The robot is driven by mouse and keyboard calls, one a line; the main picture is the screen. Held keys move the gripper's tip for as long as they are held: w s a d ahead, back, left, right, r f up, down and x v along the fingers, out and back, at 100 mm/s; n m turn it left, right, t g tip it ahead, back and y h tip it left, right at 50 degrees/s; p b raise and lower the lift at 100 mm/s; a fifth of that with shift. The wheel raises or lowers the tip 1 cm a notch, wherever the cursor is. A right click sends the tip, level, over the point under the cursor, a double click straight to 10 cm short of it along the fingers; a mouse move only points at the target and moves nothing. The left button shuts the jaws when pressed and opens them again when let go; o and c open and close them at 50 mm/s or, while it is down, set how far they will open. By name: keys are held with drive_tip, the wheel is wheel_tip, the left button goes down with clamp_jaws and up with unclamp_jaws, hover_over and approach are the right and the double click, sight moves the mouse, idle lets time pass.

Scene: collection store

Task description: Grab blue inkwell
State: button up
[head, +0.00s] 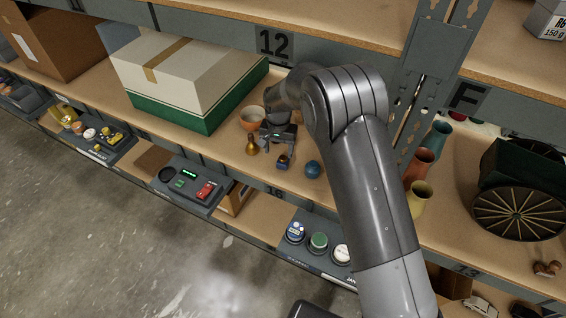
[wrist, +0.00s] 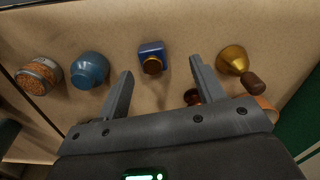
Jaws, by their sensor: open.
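The blue inkwell (wrist: 150,48), a small square blue block with a copper-brown round cap, stands on the shelf board in the wrist view. It also shows small in the head view (head: 282,164), just below my gripper in the picture. My gripper (wrist: 161,67) is open and empty. In the wrist view its two fingers point toward the inkwell, which lies between and just beyond the fingertips. In the head view my gripper (head: 280,142) hangs over the shelf, and its fingers are too small to see clearly.
A round blue pot (wrist: 90,69) and a cork-textured jar (wrist: 38,76) stand on one side, a brass bell-shaped piece (wrist: 234,60) on the other. An orange bowl (head: 251,119) and a large white-and-green box (head: 185,78) sit close by. A shelf beam numbered 12 (head: 275,42) runs above.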

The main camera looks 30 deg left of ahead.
sight(283, 157)
drive_tip(key=shift+w+d+f+m, duration=0.3)
drive_tip(key=shift+w+f, duration=0.3)
drive_tip(key=shift+w+d+f, duration=0.15)
drive_tip(key=shift+w+f, duration=0.15)
drive_tip(key=shift+f, duration=2.4)
drive_tip(key=c, duration=1.1)
